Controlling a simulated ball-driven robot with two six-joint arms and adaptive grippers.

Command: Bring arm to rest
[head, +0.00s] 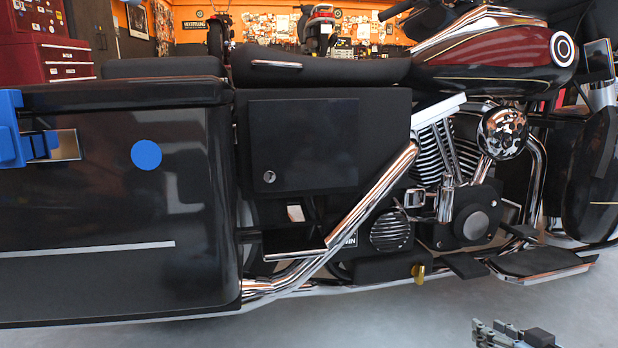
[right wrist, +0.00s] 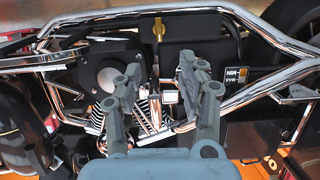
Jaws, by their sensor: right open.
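My right gripper (head: 512,335) shows at the bottom edge of the head view, to the right of centre, low in front of the motorcycle. In the right wrist view its two fingers (right wrist: 158,92) stand apart with nothing between them, so it is open and empty. Behind the fingers is the motorcycle's engine side (right wrist: 110,75), which appears upside down there. The motorcycle, with its dark red and black tank (head: 500,60) and chrome engine (head: 440,150), fills the head view. My left gripper is not in view.
A black side case (head: 100,200) with a blue disc (head: 146,154) and a blue piece (head: 25,140) fills the left. A chrome footboard (head: 540,262) juts out low on the right. A red tool chest (head: 55,60) stands behind. The grey floor (head: 400,320) in front looks clear.

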